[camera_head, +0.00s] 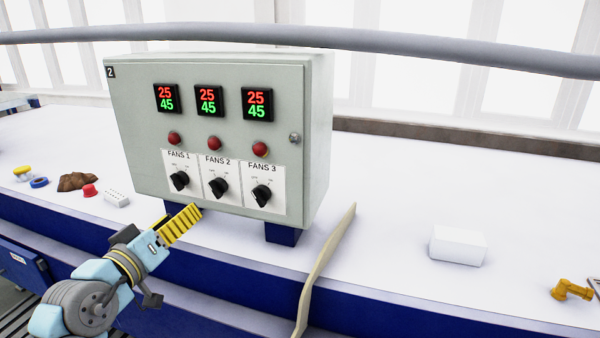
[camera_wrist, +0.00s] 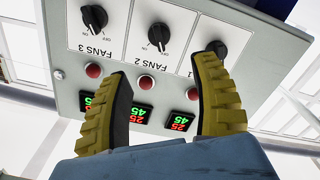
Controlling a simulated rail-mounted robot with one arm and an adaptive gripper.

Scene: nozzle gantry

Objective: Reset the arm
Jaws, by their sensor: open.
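My gripper (camera_head: 183,222) is in front of the lower left of the control box in the head view, its yellow ribbed fingers pointing up and right. In the wrist view my gripper (camera_wrist: 163,66) has its two fingers spread, with nothing between them but the view of the panel. The grey-green control box (camera_head: 230,115) carries three black knobs, FANS 1 (camera_head: 180,180), FANS 2 (camera_head: 218,187) and FANS 3 (camera_head: 262,195). The panel (camera_wrist: 205,118) shows upside down in the wrist view. Whether the fingers touch anything is unclear.
A grey rail (camera_head: 430,47) crosses behind the box. The white tabletop (camera_head: 390,200) holds a white block (camera_head: 458,246) and an orange fitting (camera_head: 571,290) at right. A brown lump (camera_head: 77,181), a red piece (camera_head: 89,190) and a white perforated block (camera_head: 117,198) lie at left.

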